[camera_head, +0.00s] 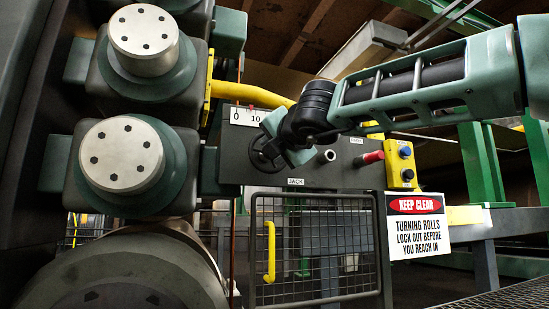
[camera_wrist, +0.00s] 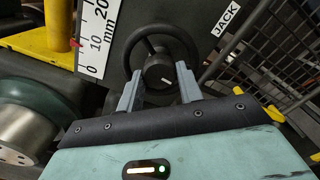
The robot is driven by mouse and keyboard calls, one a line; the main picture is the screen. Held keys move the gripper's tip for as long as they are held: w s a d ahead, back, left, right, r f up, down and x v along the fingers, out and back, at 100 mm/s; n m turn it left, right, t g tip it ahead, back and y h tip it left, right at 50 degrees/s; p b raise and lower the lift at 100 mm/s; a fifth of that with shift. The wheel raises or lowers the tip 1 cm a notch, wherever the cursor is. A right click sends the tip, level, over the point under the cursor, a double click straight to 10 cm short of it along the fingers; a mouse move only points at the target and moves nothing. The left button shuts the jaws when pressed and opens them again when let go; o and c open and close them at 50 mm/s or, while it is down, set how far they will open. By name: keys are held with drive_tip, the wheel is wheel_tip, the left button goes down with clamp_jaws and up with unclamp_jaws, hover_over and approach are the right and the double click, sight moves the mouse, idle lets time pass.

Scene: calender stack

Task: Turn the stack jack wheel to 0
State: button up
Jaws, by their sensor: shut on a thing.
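The stack jack wheel (camera_head: 255,157) is a dark handwheel on the grey panel, above the JACK label (camera_head: 295,182). In the wrist view the wheel (camera_wrist: 150,39) shows a round rim and a black hub with a white mark. My gripper (camera_wrist: 159,70) has its two grey fingers on either side of the lower part of the wheel, shut on it. In the head view my gripper (camera_head: 270,146) covers much of the wheel. The white scale (camera_head: 240,116) reads 0, 10 and further in mm. In the wrist view its red pointer (camera_wrist: 75,43) stands near 10.
Large rolls with bolted end caps (camera_head: 121,155) stand to the left. A mesh guard (camera_head: 315,245) and a KEEP CLEAR sign (camera_head: 417,226) hang below.

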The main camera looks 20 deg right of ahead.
drive_tip(key=shift+m+b, duration=5.5)
drive_tip(key=shift+m, duration=3.2)
drive_tip(key=o, duration=1)
drive_tip(key=shift+r, duration=0.1)
drive_tip(key=shift+s, duration=0.1)
